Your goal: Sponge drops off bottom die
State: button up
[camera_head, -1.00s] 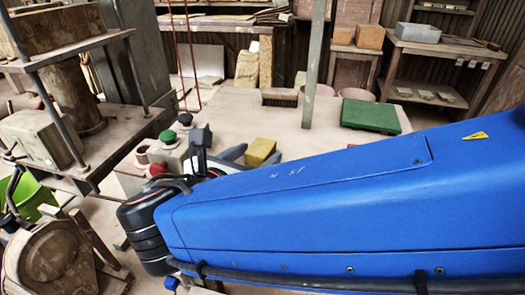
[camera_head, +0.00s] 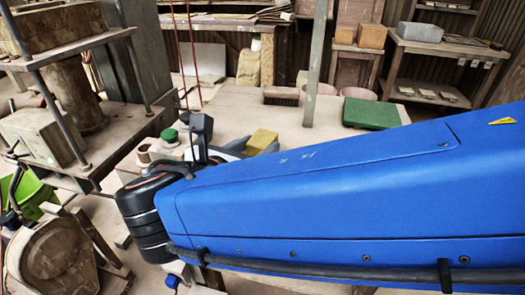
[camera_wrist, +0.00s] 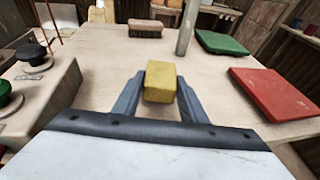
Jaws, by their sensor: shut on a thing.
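A yellow sponge (camera_wrist: 161,80) is between the two grey fingers of my gripper (camera_wrist: 160,92) in the wrist view. The fingers are shut on its sides, and it sticks out past their tips. The head view also shows the sponge (camera_head: 262,140) beyond my blue arm, in front of the pale table. My gripper (camera_head: 258,148) is partly hidden there by the wrist and arm. The tile press (camera_head: 90,95) stands at the left of the head view, with posts and a thick column. I cannot tell which of its parts is the bottom die.
The pale table (camera_head: 230,112) bears a brush (camera_head: 281,96), a green block (camera_head: 370,114) and a red block (camera_wrist: 273,93). A grey post (camera_head: 315,62) rises from it. A button box (camera_wrist: 45,88) stands at the left of the wrist view.

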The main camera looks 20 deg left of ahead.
aim_at(257, 144)
jog(key=shift+r, duration=2.05)
